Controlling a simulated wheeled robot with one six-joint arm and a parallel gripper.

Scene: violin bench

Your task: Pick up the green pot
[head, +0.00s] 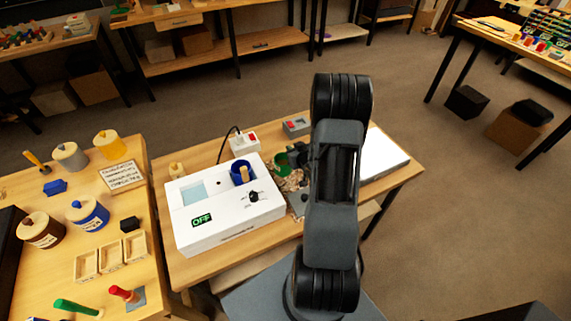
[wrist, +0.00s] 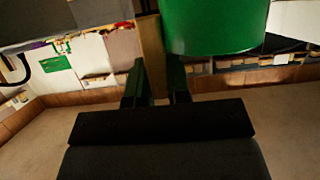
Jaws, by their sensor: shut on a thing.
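The green pot (head: 282,162) shows in the head view just right of the white box, partly hidden by my gripper (head: 297,154) and arm. In the wrist view the pot (wrist: 215,25) fills the upper right, close to the camera, its top cut off by the frame. My gripper (wrist: 156,78) is shut on the pot's wooden handle (wrist: 152,58), which stands between the two dark fingers. The pot's body is to the right of the fingers there. The head view does not show clearly whether the pot touches anything below.
A white box (head: 225,222) with an "OFF" display holds a blue pot (head: 241,172) with a wooden stick. A white box with a red switch (head: 243,142) stands behind it. The left table (head: 160,285) carries jars and small wooden trays. A white slab (head: 381,156) lies right of my arm.

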